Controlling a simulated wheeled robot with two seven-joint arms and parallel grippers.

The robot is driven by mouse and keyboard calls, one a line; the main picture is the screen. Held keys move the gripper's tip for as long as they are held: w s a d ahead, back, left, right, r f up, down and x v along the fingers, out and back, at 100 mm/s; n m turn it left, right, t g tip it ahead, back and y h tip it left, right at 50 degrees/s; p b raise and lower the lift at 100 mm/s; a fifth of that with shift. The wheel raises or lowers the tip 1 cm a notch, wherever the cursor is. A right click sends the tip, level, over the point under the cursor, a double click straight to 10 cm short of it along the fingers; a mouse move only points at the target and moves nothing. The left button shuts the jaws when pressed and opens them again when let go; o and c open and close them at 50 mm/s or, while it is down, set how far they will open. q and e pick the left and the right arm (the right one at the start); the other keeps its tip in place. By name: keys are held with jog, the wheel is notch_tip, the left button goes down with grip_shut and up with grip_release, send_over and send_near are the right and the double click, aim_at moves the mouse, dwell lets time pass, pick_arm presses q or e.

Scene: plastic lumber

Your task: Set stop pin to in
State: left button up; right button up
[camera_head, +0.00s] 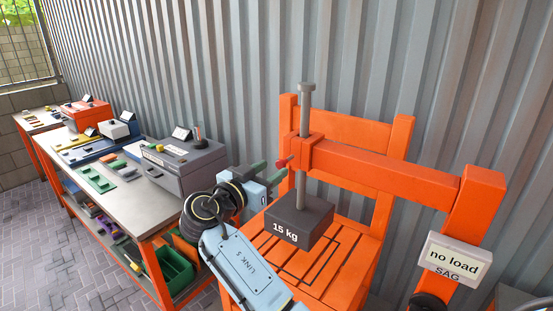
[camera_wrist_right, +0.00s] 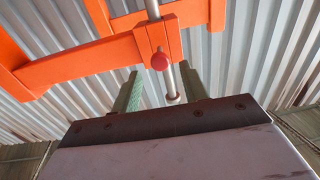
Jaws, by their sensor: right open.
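The stop pin shows as a red knob (camera_head: 282,163) that stands out from the left side of the orange collar around the steel rod. In the right wrist view the red knob (camera_wrist_right: 159,61) faces the camera. My right gripper (camera_head: 268,173) is open and empty, with green fingers pointing toward the knob. In the wrist view the knob appears between and just beyond the fingertips (camera_wrist_right: 161,74). I see no contact. How deep the pin sits in the collar is hard to tell. My left gripper is not in view.
A dark 15 kg block (camera_head: 299,222) hangs on the rod (camera_head: 301,184) above the slatted orange seat (camera_head: 346,255). A workbench (camera_head: 133,190) with devices stands left.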

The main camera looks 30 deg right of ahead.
aim_at(279, 165)
jog(key=shift+p+x, duration=0.4)
jog(key=shift+x, duration=1.25)
jog(key=shift+a, duration=0.1)
grip_shut()
